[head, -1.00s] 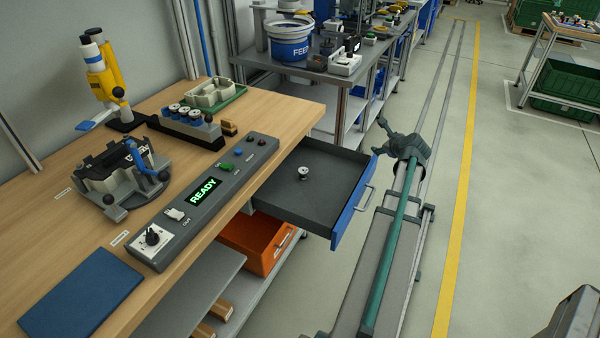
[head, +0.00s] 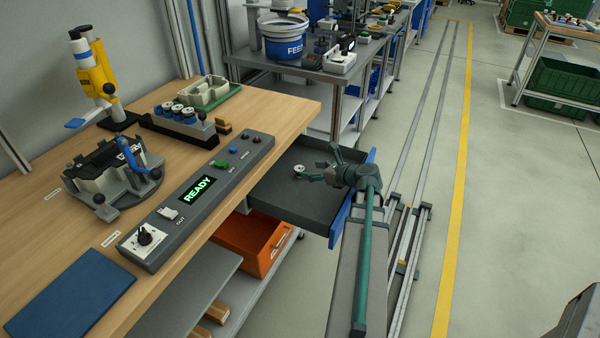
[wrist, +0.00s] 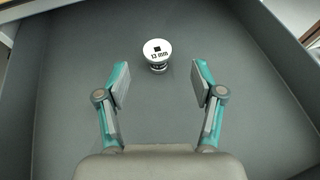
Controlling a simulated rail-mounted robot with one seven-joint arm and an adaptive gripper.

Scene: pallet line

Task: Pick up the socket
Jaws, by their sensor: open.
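The socket (head: 299,169) is a small white-topped round piece lying in the open drawer (head: 272,200). In the wrist view the socket (wrist: 157,52) shows a dark square and the mark "13 mm" on its top. My gripper (wrist: 159,82) is open over the drawer, its two fingers apart with nothing between them. The socket is just beyond the fingertips, roughly centred between them in that view. In the head view my gripper (head: 310,176) is close to the right of the socket; whether they touch is hard to tell.
The wooden workbench (head: 262,113) stands left of the drawer, with a control box (head: 165,232) reading READY along its edge. An orange bin (head: 250,247) sits below. The drawer's walls enclose the socket, with bare floor around it.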

